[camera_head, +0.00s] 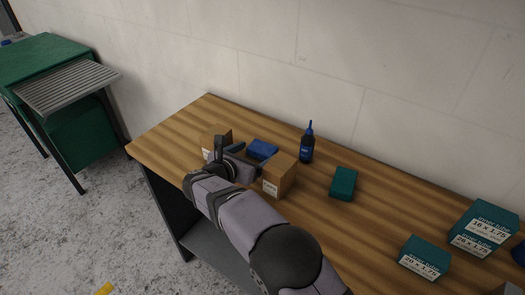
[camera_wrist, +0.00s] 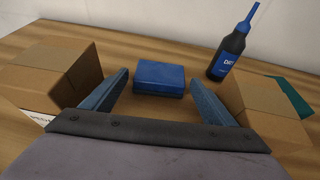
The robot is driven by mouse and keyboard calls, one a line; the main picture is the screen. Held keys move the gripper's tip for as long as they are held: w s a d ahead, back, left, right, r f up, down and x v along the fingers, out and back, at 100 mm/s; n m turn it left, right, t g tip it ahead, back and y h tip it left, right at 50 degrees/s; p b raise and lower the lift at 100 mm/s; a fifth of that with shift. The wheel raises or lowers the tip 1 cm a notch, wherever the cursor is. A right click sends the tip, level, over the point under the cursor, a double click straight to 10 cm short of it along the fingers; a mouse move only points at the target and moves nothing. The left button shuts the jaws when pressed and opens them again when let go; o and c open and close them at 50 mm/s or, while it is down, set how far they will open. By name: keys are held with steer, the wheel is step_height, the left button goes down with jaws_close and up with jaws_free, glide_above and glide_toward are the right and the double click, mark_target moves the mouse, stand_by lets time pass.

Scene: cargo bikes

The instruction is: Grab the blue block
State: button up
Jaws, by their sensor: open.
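The blue block (camera_head: 262,149) lies on the wooden bench between two cardboard boxes, set a little behind them. In the wrist view the blue block (camera_wrist: 160,77) lies flat, straight ahead of my open fingers. My gripper (camera_head: 241,151) reaches in from the front between the boxes. In the wrist view my gripper (camera_wrist: 158,95) has its two blue fingers spread wide, with nothing between them but bare bench. The block is just beyond the fingertips and appears apart from them.
Cardboard boxes stand close on the left (camera_wrist: 60,75) and right (camera_wrist: 262,105) of my fingers. A dark bottle with a blue spout (camera_head: 307,146) stands behind the right box. Green boxes (camera_head: 343,184) (camera_head: 424,258) lie further right. A wall (camera_head: 300,60) runs along the bench's back.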

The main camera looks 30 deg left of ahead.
mark_target(259, 151)
steer(key=shift+p+x, duration=0.55)
steer(key=shift+x, duration=1.95)
steer(key=shift+c, duration=0.6)
steer(key=c, duration=0.8)
